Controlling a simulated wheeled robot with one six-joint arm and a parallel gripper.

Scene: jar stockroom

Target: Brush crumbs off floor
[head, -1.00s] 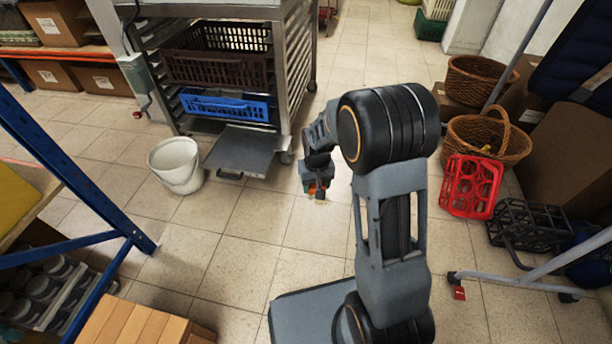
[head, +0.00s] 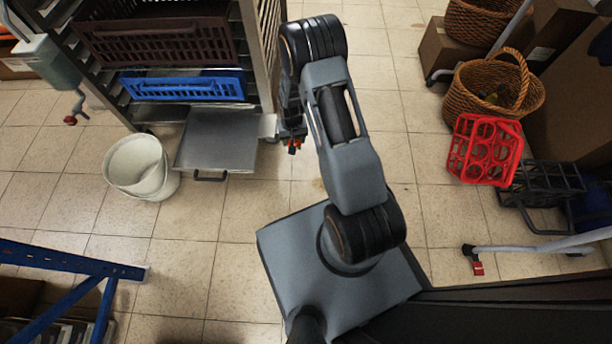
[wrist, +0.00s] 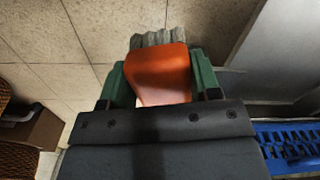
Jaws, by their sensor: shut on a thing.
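My gripper (head: 292,136) is shut on a brush with an orange body (wrist: 160,72) and grey bristles (wrist: 158,38). In the wrist view, green fingers clasp the orange body from both sides, bristles pointing away from the gripper. In the head view, only a little orange shows below the gripper, just right of a flat grey pan (head: 218,138). I cannot tell whether the bristles touch the floor. The floor (head: 262,210) is beige tile. A faint tan patch (head: 318,184) lies near my base; I cannot make out single crumbs.
A metal rack (head: 262,50) with a brown crate (head: 160,40) and a blue crate (head: 182,86) stands behind the pan. A white bucket (head: 138,166) is left of it. A red bottle carrier (head: 484,150) and wicker baskets (head: 492,92) stand at right.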

